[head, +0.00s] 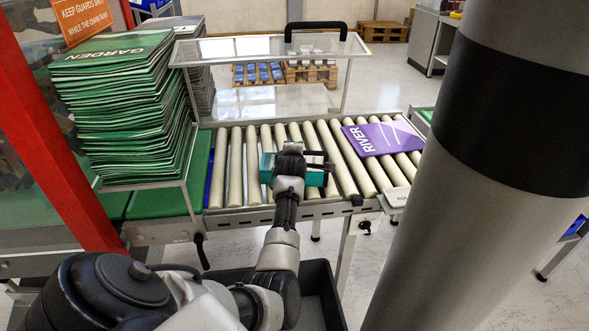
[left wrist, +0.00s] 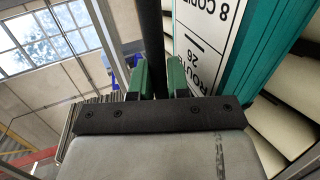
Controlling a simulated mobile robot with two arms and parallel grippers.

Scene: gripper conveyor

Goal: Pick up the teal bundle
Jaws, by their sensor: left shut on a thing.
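The teal bundle (head: 266,168) is at the middle of the roller conveyor, mostly hidden behind my left gripper (head: 291,152). In the left wrist view the bundle (left wrist: 262,62) shows a teal side and a white label reading "ROUTE 26" and "8 COPIES", partly cut off. My left gripper's green finger pads (left wrist: 160,80) are closed around a black strap-like strip (left wrist: 152,35) beside the label. Rollers show close beside the bundle; I cannot tell whether it rests on them or is slightly raised. My right gripper is not in view.
A purple "RIVER" magazine (head: 385,138) lies on the rollers to the right. A tall stack of green "GARDEN" magazines (head: 125,110) stands at left. A clear guard with a black handle (head: 315,32) stands behind the rollers (head: 233,165). A dark bin (head: 325,295) is below in front.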

